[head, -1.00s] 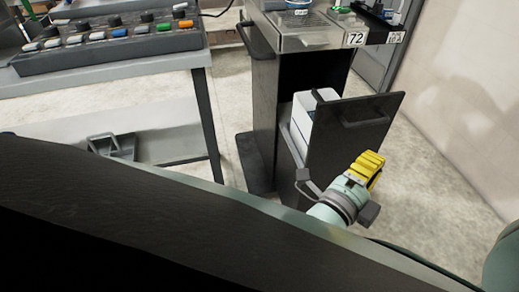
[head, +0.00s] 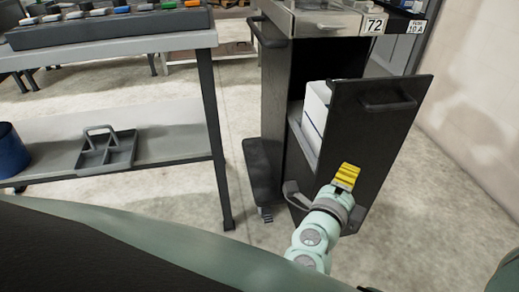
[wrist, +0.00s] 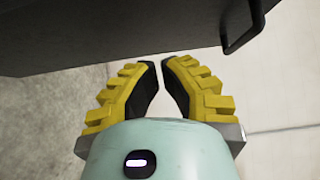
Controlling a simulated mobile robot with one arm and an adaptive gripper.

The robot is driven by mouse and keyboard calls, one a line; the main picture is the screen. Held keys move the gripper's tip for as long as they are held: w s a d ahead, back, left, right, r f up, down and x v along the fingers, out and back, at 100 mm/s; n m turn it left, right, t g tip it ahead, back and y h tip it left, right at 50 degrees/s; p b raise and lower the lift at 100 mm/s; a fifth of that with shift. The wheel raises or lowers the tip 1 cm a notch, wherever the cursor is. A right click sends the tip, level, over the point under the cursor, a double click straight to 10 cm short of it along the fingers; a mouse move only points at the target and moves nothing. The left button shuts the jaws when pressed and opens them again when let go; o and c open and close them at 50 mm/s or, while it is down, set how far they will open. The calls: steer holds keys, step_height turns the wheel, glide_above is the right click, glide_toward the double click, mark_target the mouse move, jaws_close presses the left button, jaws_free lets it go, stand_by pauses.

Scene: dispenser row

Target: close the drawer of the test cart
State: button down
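The test cart (head: 283,95) is a dark upright cabinet. Its tall drawer stands pulled out to the right, with a dark front panel (head: 372,140) and a bar handle (head: 388,104). A white box (head: 317,115) sits inside the drawer. My gripper (head: 347,172), with yellow fingers, is in front of the lower part of the panel, below the handle. In the wrist view the fingertips (wrist: 158,63) are close together with nothing between them. The panel (wrist: 100,32) and handle (wrist: 243,28) lie just ahead; contact cannot be told.
A workbench (head: 130,55) stands left of the cart, its lower shelf (head: 175,140) holding a grey caddy (head: 105,150) and a blue bin (head: 11,152). A wall (head: 475,90) is at the right. The floor between bench and cart is clear.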

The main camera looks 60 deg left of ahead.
mark_target(349, 145)
steer(key=w+a, duration=0.4)
steer(key=shift+w, duration=0.4)
steer(key=shift+w+a, duration=0.2)
steer(key=shift+a, duration=0.45)
steer(key=shift+a, duration=0.1)
